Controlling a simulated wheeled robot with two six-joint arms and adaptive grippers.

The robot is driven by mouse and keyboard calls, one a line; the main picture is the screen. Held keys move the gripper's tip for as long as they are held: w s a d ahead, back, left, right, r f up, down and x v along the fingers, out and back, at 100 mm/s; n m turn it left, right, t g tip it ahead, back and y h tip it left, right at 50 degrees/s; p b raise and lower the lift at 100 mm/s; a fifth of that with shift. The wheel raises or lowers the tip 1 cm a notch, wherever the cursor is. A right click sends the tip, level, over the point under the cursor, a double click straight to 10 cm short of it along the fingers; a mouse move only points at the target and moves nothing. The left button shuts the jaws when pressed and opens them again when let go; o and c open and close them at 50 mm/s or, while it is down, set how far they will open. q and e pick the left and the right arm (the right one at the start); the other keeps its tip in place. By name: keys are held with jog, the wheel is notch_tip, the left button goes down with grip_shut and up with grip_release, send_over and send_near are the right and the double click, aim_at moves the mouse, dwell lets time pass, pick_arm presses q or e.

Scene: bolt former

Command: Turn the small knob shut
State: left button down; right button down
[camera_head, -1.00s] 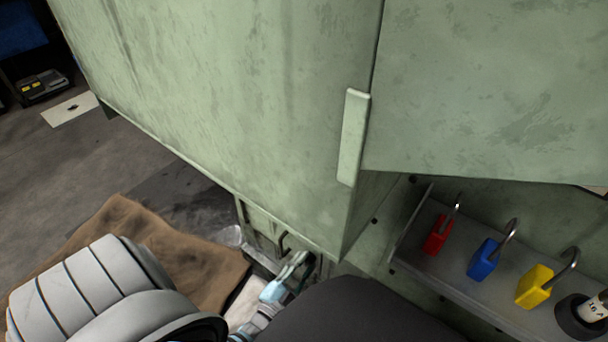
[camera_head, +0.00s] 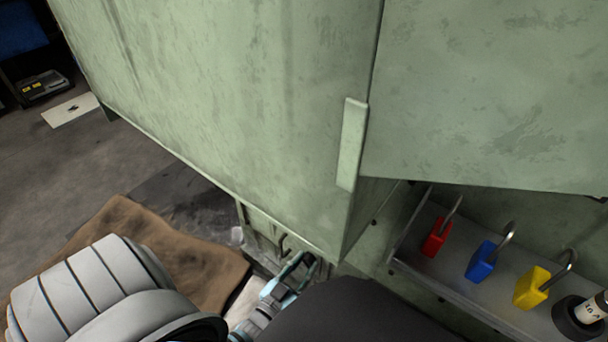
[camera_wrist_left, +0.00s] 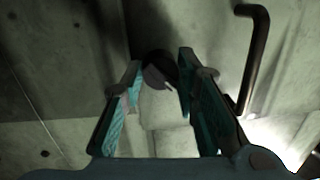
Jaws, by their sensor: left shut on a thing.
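The small knob (camera_wrist_left: 158,70) is a dark round piece low on the green machine, seen in the left wrist view between my fingertips. My left gripper (camera_wrist_left: 160,75) has its two teal-padded fingers on either side of the knob and is shut on it. In the head view the left gripper (camera_head: 298,266) shows small at the machine's lower edge, partly behind my own dark arm link. The knob itself is hard to make out there. My right gripper is not in view.
A dark bent handle (camera_wrist_left: 254,55) stands beside the gripper in the wrist view. The green cabinet (camera_head: 230,100) overhangs the work spot. A shelf (camera_head: 462,292) at right holds red (camera_head: 435,240), blue (camera_head: 482,262) and yellow padlocks (camera_head: 531,288). A brown cloth (camera_head: 205,262) lies on the floor.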

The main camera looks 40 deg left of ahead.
pick_arm(q)
jog(key=n, duration=0.5)
jog(key=shift+h, duration=0.3)
jog(key=shift+n+h, duration=0.4)
jog(key=shift+n, duration=1.7)
jog(key=c, duration=1.2)
grip_release()
jog(key=s, duration=0.8)
jog(key=s+r, duration=0.1)
jog(key=s, duration=0.3)
